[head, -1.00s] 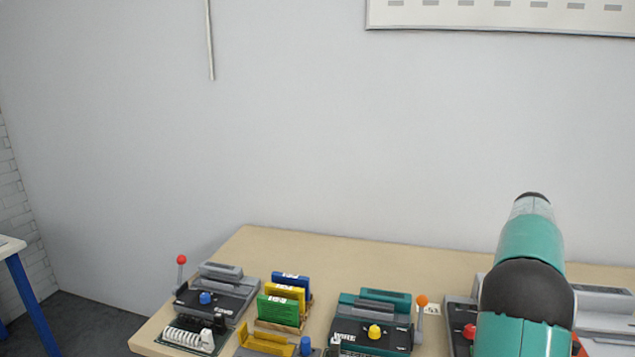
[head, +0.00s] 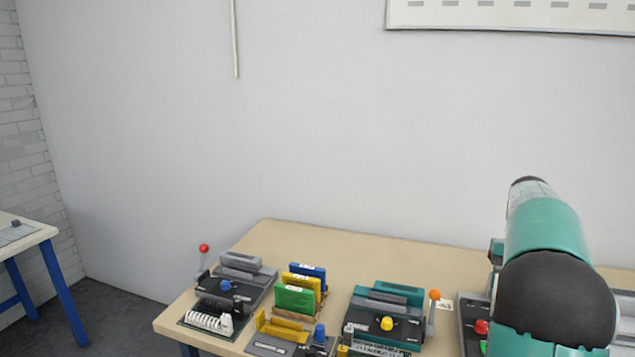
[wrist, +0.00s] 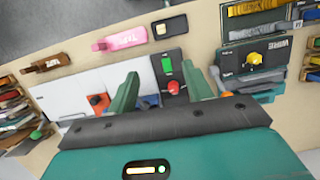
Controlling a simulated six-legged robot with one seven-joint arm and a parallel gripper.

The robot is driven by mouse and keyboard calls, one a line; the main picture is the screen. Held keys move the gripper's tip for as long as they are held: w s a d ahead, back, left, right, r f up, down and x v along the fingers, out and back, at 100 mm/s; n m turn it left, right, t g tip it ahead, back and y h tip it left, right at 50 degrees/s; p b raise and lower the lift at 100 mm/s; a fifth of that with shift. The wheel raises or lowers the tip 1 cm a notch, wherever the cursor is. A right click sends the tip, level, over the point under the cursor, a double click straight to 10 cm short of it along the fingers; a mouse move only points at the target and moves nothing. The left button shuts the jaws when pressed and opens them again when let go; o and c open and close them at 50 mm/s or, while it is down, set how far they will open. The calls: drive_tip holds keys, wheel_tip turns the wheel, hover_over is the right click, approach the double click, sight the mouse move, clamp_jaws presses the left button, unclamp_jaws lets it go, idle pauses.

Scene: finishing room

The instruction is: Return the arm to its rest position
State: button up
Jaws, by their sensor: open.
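My teal arm rises at the right of the head view, over the right part of the workbench (head: 340,242); its gripper end is hidden there. In the wrist view my gripper (wrist: 163,84) is open and empty, its two green fingers spread apart above the bench. Between and beyond the fingers lies a dark control box with a green switch and a red knob (wrist: 173,87). The fingers appear apart from it, but the exact height cannot be told.
On the bench stand a grey machine with a red-tipped lever (head: 204,248), upright coloured binders (head: 296,299) and a teal machine with a yellow knob (head: 387,323). A blue-legged table (head: 40,236) is at far left.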

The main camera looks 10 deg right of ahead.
drive_tip(key=a+r+n+t+h, duration=0.15)
drive_tip(key=a+r, duration=0.25)
drive_tip(key=a, duration=0.9)
drive_tip(key=s+a+f+n+t, duration=0.1)
drive_tip(key=s+a, duration=0.3)
drive_tip(key=a, duration=0.4)
drive_tip(key=s+a+f+n+t, duration=0.1)
drive_tip(key=s+a+n+t, duration=0.1)
drive_tip(key=s+a, duration=0.3)
drive_tip(key=s+a+f+n+t, duration=0.2)
drive_tip(key=s+a, duration=0.3)
drive_tip(key=a, duration=0.6)
drive_tip(key=shift+a+t, duration=0.15)
drive_tip(key=shift+t, duration=0.6)
drive_tip(key=shift+s, duration=0.1)
drive_tip(key=c, duration=0.3)
drive_tip(key=shift+d, duration=0.2)
